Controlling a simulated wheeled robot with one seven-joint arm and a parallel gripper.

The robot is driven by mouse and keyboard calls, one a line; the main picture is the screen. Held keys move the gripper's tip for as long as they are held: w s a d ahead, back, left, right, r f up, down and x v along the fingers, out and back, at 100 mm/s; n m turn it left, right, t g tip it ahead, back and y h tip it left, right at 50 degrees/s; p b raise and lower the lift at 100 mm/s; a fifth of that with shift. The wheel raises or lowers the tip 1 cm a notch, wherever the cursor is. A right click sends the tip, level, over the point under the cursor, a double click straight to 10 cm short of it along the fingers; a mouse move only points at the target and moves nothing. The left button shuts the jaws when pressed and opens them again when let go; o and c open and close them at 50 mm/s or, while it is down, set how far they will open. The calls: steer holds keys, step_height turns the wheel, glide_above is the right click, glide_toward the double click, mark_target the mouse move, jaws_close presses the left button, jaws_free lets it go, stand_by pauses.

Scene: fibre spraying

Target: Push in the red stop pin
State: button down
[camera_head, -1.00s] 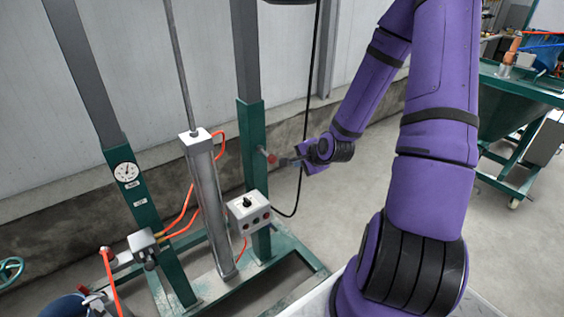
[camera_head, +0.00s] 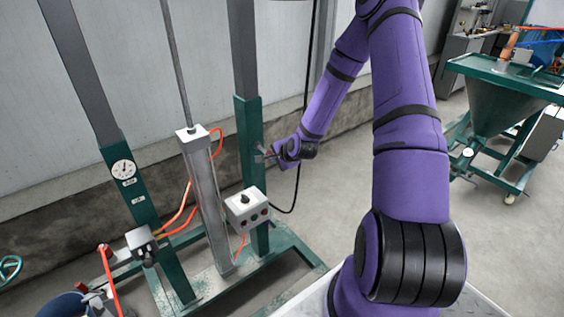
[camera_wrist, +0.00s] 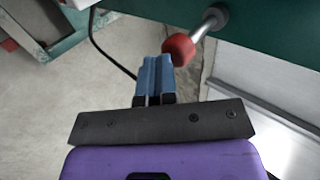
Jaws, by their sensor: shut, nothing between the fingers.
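The stop pin has a rounded red head (camera_wrist: 181,49) on a short metal shaft. In the wrist view the shaft runs up and right to the green post (camera_wrist: 270,22). My gripper (camera_wrist: 153,60) is shut and empty, its blue fingers side by side. The fingertips are close beside the red head, at its left; I cannot tell if they touch it. In the head view, my gripper (camera_head: 266,156) is at the right side of the green post (camera_head: 248,125). There the pin is mostly hidden by the gripper.
A white control box (camera_head: 246,208) is mounted low on the post. A metal cylinder (camera_head: 205,210) with orange hoses stands left of it. A black cable (camera_head: 301,150) hangs behind my gripper. A green hopper cart (camera_head: 500,100) stands at right, with clear floor between.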

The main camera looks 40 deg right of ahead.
mark_target(268, 151)
steer(key=shift+w, duration=0.2)
steer(key=w, duration=0.4)
steer(key=shift+w, duration=0.4)
steer(key=shift+w+r, duration=0.1)
